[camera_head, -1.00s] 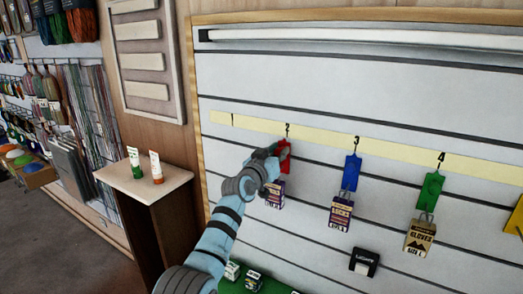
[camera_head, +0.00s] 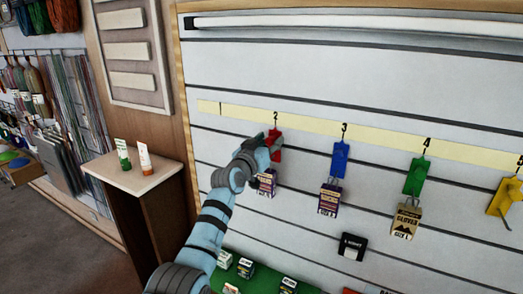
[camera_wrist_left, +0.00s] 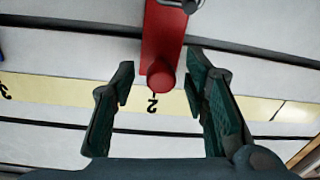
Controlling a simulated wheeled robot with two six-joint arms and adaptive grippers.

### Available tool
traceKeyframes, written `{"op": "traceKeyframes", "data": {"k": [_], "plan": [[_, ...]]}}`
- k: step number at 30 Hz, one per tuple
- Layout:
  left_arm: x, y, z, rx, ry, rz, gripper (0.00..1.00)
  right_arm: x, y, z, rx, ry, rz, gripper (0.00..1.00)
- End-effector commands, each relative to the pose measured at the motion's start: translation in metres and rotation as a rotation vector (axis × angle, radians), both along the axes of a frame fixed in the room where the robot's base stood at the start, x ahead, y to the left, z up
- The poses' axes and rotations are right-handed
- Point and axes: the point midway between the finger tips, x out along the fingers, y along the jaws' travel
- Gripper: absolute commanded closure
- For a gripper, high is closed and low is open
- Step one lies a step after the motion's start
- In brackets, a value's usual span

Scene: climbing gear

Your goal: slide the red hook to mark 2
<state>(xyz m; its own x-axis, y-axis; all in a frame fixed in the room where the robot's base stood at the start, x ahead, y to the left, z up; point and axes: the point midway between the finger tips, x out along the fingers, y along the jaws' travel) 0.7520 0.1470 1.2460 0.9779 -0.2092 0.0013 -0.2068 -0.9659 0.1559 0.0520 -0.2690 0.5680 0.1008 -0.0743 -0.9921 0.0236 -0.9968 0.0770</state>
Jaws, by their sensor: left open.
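The red hook (camera_head: 277,143) hangs on the slatted wall just under mark 2 (camera_head: 275,115) of the cream number strip. A box with a purple and white label (camera_head: 265,184) hangs from it. My left gripper (camera_head: 267,146) is at the hook's left side and partly covers it. In the left wrist view, which sees the wall upside down, the red hook (camera_wrist_left: 163,38) has a round red knob near the figure 2 (camera_wrist_left: 152,103). The left gripper (camera_wrist_left: 159,76) is open, one finger on each side of the hook, with gaps on both sides. My right gripper is not in view.
A blue hook (camera_head: 340,158) hangs at mark 3, a green hook (camera_head: 414,177) at mark 4 and a yellow hook (camera_head: 503,196) farther right. The strip around mark 1 (camera_head: 219,108) is free.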

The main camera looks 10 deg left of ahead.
Motion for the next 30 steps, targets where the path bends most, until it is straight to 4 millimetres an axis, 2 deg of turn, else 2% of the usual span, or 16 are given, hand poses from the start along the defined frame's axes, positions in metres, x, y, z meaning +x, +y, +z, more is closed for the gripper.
{"op": "traceKeyframes", "data": {"k": [5, 12, 15, 25, 27, 29, 30], "plan": [[-0.032, 0.008, -0.002, 0.002, -0.001, 0.004, 0.59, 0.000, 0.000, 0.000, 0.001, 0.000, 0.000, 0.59], [-0.089, 0.019, -0.002, 0.001, 0.004, 0.003, 0.59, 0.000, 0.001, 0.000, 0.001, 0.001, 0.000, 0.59], [-0.103, 0.021, -0.002, 0.001, 0.004, 0.003, 0.59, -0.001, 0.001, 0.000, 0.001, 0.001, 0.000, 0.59], [-0.108, 0.022, 0.000, -0.001, 0.002, 0.003, 0.59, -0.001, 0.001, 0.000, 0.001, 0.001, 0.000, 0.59], [-0.107, 0.025, 0.006, -0.007, -0.029, 0.015, 0.59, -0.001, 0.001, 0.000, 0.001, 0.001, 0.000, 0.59], [-0.095, 0.032, -0.011, -0.005, -0.023, 0.049, 0.59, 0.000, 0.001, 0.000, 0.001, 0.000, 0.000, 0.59], [-0.086, 0.038, -0.031, 0.001, 0.000, 0.072, 0.59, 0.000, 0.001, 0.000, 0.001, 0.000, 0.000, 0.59]]}}
